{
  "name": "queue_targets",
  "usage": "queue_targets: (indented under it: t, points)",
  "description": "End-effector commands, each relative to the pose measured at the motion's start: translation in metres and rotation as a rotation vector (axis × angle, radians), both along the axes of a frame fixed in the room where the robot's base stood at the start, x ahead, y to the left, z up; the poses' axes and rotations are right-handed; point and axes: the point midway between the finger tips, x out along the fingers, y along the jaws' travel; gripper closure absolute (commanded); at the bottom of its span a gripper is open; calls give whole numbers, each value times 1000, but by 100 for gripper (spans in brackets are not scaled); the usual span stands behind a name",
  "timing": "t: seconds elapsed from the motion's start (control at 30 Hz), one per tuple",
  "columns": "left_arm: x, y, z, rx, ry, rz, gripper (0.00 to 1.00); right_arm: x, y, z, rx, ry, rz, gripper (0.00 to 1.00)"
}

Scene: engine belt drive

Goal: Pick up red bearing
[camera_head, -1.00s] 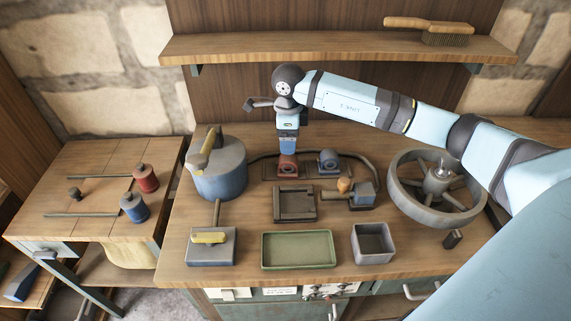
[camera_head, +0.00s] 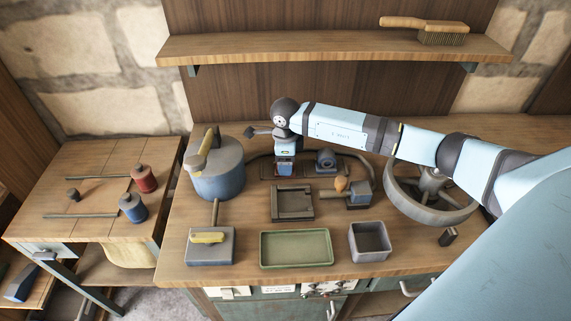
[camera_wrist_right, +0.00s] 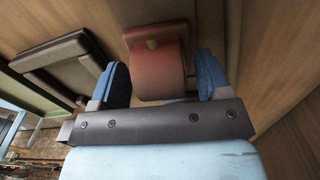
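The red bearing (camera_wrist_right: 160,72) is a rounded block on a flat base. In the right wrist view it sits between the two blue fingers of my right gripper (camera_wrist_right: 163,80). A gap shows between the bearing and each finger, so the gripper is open around it and not clamped. In the head view my right gripper (camera_head: 285,170) points down over the bearing's spot at the back of the bench and hides nearly all of the bearing. My left gripper is not in view.
A blue bearing (camera_head: 326,160) stands close to the right of my gripper. A dark square frame (camera_head: 292,215) is in front. A blue pot (camera_head: 217,182) stands left, a large wheel (camera_head: 430,213) right. A green tray (camera_head: 262,250) and grey bin (camera_head: 371,256) are near the front edge.

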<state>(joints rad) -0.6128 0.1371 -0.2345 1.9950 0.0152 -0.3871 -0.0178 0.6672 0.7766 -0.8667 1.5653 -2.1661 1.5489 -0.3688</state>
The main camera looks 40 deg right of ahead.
Motion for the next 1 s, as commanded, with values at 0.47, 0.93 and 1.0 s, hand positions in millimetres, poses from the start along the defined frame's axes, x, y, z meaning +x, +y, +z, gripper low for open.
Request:
queue_targets:
  t: [0.47,0.93,1.0]
  points:
    - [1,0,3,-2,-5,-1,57,0,0,1,0,-1,0,93]
    - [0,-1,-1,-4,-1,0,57,2,-1,56,0,-7,0,93]
    - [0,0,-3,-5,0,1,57,2,0,76,0,-8,1,93]
